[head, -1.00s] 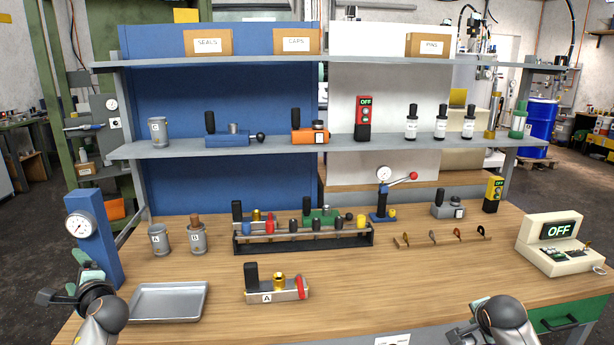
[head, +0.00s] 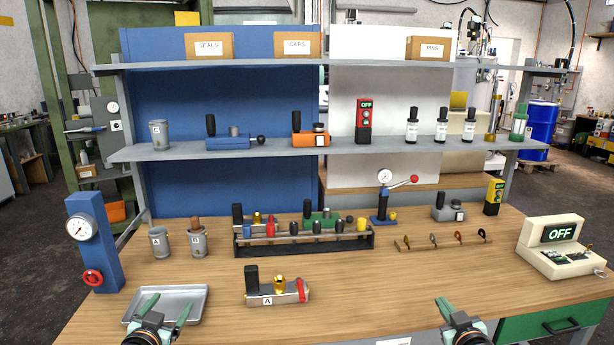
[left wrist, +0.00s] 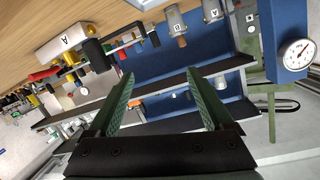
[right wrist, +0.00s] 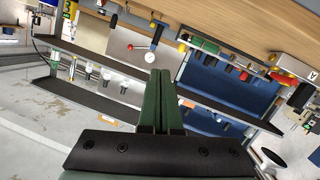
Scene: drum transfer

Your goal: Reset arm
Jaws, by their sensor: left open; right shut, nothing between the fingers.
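My left gripper (head: 165,308) is at the lower left of the head view, in front of and partly over the metal tray. Its two green fingers are spread apart with nothing between them, as the left wrist view (left wrist: 160,100) also shows. My right gripper (head: 450,312) is at the lower right of the head view, by the front edge of the bench. Its fingers are together and empty, as the right wrist view (right wrist: 161,75) also shows. Neither gripper visibly touches anything.
A metal tray (head: 197,296) and a fixture marked A (head: 262,300) lie on the wooden bench (head: 370,285). A blue gauge post (head: 105,265) stands left, an OFF console (head: 560,262) right. A rack (head: 300,246) stands behind. The bench's front right middle is clear.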

